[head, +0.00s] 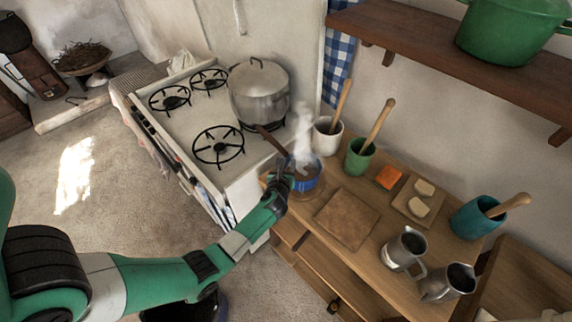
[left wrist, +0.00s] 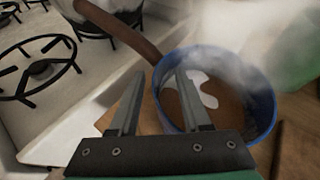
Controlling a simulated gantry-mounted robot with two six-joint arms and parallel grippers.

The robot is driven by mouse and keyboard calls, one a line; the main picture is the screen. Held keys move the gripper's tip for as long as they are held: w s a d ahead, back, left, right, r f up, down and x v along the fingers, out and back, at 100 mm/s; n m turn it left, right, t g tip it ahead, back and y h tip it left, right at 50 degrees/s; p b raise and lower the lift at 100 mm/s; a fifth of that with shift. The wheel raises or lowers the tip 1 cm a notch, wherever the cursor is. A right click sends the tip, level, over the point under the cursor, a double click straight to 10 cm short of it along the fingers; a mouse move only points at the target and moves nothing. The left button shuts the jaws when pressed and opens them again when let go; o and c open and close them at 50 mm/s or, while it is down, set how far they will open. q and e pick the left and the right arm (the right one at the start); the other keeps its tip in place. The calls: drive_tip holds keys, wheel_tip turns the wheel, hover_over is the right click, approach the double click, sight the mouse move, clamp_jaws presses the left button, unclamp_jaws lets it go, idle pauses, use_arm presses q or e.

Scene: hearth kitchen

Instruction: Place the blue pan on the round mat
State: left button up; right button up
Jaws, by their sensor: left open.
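The blue pan (head: 308,182) stands near the left end of the wooden counter, steaming, with brown and white contents. Its brown handle (head: 272,140) points up-left toward the stove. In the left wrist view, the pan's blue rim (left wrist: 272,115) lies ahead and to the right. My left gripper (head: 286,181) is open and empty at the pan's near left side. In the left wrist view its fingers (left wrist: 158,74) straddle the pan's left rim in the picture; I cannot tell whether they touch it. A flat brown mat (head: 347,219), square rather than round, lies right of the pan. My right gripper is out of view.
A stove (head: 180,125) with a lidded grey pot (head: 259,92) adjoins on the left. Behind the pan stand a white crock (head: 327,138) and a green crock (head: 359,160) with wooden utensils. Metal jugs (head: 404,250) stand to the right. The square mat is bare.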

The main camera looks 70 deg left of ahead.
use_arm(q)
drive_tip(key=shift+r, duration=0.25)
drive_tip(key=p+v, duration=0.4)
drive_tip(key=v, duration=0.8)
drive_tip(key=shift+f, duration=0.1)
